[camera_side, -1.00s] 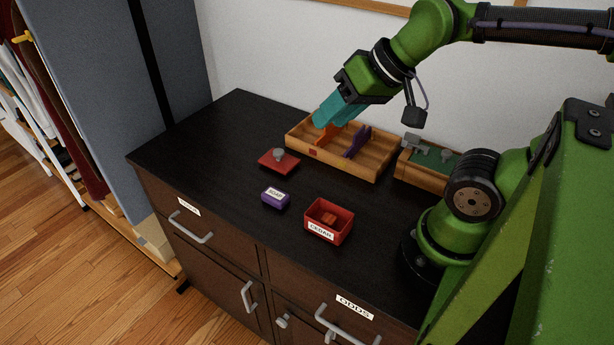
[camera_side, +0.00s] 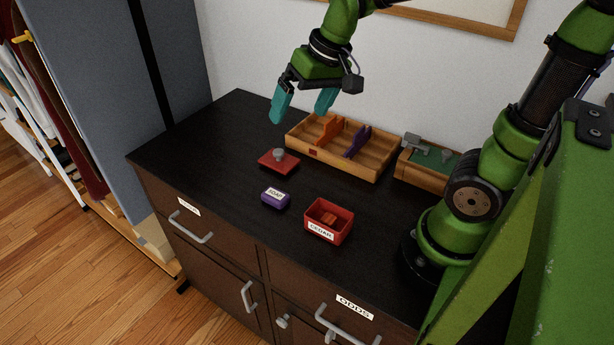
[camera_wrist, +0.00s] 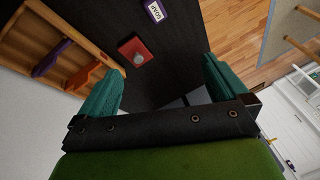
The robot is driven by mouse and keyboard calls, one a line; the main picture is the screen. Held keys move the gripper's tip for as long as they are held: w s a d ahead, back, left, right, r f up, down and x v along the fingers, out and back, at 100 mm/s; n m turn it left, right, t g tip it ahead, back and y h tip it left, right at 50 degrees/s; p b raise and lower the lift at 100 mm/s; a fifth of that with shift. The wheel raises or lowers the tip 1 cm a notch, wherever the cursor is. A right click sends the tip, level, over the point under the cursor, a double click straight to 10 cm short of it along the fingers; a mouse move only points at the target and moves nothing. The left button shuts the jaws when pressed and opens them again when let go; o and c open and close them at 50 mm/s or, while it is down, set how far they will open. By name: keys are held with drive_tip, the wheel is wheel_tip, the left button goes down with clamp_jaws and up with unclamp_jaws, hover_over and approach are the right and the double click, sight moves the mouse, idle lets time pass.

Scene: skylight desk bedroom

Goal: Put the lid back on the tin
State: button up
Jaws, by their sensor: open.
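The red lid (camera_side: 279,160) with a grey knob lies flat on the dark dresser top, left of the wooden tray. In the wrist view the lid (camera_wrist: 135,51) shows beyond my fingers, nearer the left one. The open red tin (camera_side: 329,221), labelled CEDAR, stands upright near the dresser's front edge with a small orange-brown block (camera_side: 328,218) inside. The tin is not visible in the wrist view. My gripper (camera_side: 303,108) is open and empty, its teal fingers apart, raised above the back of the dresser, behind and above the lid. It also shows in the wrist view (camera_wrist: 160,90).
A small purple labelled box (camera_side: 275,197) sits between lid and tin. The wooden tray (camera_side: 375,170) holds orange and purple pieces at the back. A green-lined wooden box (camera_side: 428,165) stands right of it. The dresser top (camera_side: 205,150) is clear at left.

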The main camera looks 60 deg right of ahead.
sight(279, 158)
drive_tip(key=shift+w+d+f+n+g+h, duration=0.4)
drive_tip(key=shift+w+d+f+n+g, duration=0.9)
drive_tip(key=shift+w, duration=2.2)
drive_tip(key=shift+w+d+f+n+g+h, duration=0.55)
drive_tip(key=shift+w+d+f, duration=1.25)
drive_tip(key=shift+w, duration=1.65)
drive_tip(key=f, duration=1.5)
drive_tip(key=shift+d+f, duration=0.25)
drive_tip(key=shift+c, duration=0.2)
drive_tip(key=c, duration=1.1)
drive_tip(key=shift+r, duration=2.3)
